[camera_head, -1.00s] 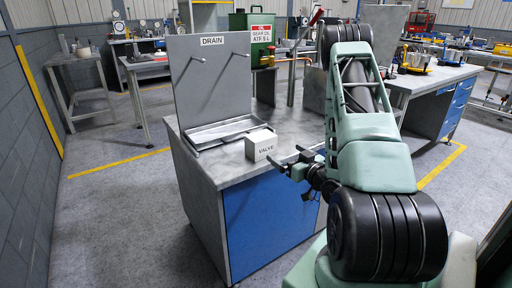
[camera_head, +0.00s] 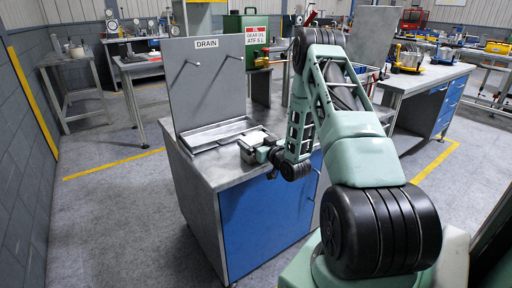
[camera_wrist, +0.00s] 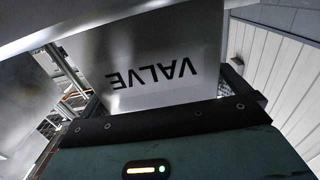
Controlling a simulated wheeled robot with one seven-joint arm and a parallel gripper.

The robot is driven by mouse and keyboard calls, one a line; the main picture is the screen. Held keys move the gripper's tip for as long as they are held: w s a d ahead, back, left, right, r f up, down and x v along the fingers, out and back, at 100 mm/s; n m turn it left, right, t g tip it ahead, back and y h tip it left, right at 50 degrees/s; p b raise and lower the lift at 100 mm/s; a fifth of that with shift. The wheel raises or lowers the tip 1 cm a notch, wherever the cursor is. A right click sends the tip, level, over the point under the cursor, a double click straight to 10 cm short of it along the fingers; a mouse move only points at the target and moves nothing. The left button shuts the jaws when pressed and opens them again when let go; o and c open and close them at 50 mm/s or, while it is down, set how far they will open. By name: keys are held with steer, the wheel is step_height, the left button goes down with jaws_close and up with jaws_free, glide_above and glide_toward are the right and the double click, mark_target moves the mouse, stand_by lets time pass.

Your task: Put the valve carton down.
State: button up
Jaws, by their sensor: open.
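The white valve carton (camera_head: 253,138) is on the grey bench top (camera_head: 217,170), just right of the drain tray, and my gripper hides much of it in the head view. In the wrist view the carton (camera_wrist: 165,40) is close in front of the palm, with the word VALVE upside down. My gripper (camera_head: 258,147) is open at the carton, low over the bench. In the wrist view its finger pads show at either side of the carton; whether they touch it I cannot tell.
A shallow metal tray (camera_head: 220,134) lies at the back of the bench, before an upright grey DRAIN panel (camera_head: 205,90). A green gear oil container (camera_head: 249,50) stands behind. The bench's front left corner is bare.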

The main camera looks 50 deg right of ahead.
steer(key=shift+w, duration=0.25)
steer(key=c, duration=0.8)
steer(key=shift+c, duration=1.1)
steer(key=shift+r, duration=0.1)
